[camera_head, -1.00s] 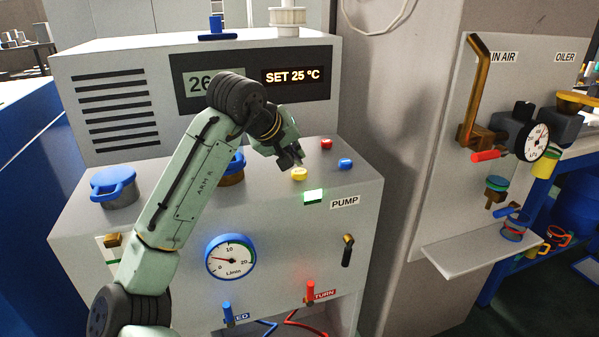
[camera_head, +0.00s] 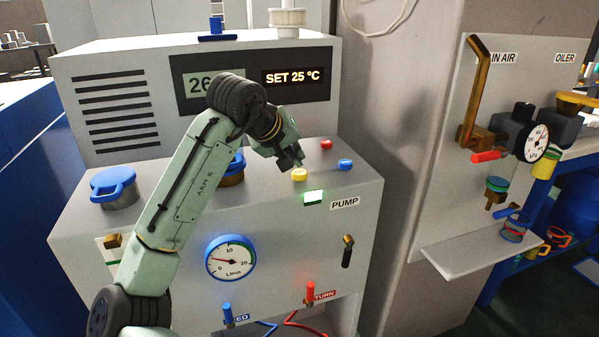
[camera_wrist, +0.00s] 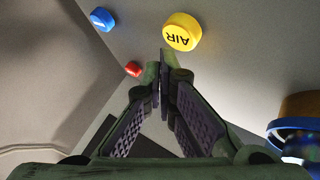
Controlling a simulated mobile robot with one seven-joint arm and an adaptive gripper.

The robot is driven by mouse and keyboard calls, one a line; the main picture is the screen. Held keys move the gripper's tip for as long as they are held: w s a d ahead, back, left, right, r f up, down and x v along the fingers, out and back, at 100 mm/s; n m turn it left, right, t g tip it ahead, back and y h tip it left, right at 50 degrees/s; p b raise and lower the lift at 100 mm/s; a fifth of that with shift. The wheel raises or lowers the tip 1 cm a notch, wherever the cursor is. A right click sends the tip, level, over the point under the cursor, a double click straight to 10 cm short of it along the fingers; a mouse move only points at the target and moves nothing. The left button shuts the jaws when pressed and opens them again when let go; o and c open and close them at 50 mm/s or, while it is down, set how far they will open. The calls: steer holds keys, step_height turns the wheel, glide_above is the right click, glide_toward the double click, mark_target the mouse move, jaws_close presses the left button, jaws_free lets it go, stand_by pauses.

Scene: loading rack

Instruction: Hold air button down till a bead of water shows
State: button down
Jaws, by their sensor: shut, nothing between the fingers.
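The yellow button (camera_head: 300,174) sits on the machine's sloped top, and in the wrist view the AIR button (camera_wrist: 182,32) shows its black lettering. My gripper (camera_head: 296,164) is shut and empty, with its tips just behind and above the yellow button in the head view. In the wrist view the gripper (camera_wrist: 164,62) has its closed tips just short of the button, with a small gap in the picture. Whether the tips touch it cannot be told. I see no bead of water in either view.
A red button (camera_head: 326,144) and a blue button (camera_head: 345,163) are close by on the same top. A lit green switch (camera_head: 313,196) is beside the PUMP label. A blue-handled cap (camera_head: 114,185) stands at the left. The display panel (camera_head: 250,80) rises behind.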

mark_target(296, 171)
steer(key=shift+f, duration=0.15)
steer(key=shift+f, duration=0.3)
steer(key=shift+f+b, duration=0.3)
steer(key=shift+f, duration=0.2)
stand_by(3.0)
steer(key=shift+r, duration=0.1)
stand_by(0.4)
steer(key=shift+r+p, duration=0.85)
steer(key=shift+p, duration=0.05)
step_height(296, 171, up, 5)
steer(key=p, duration=0.4)
steer(key=shift+p, duration=0.35)
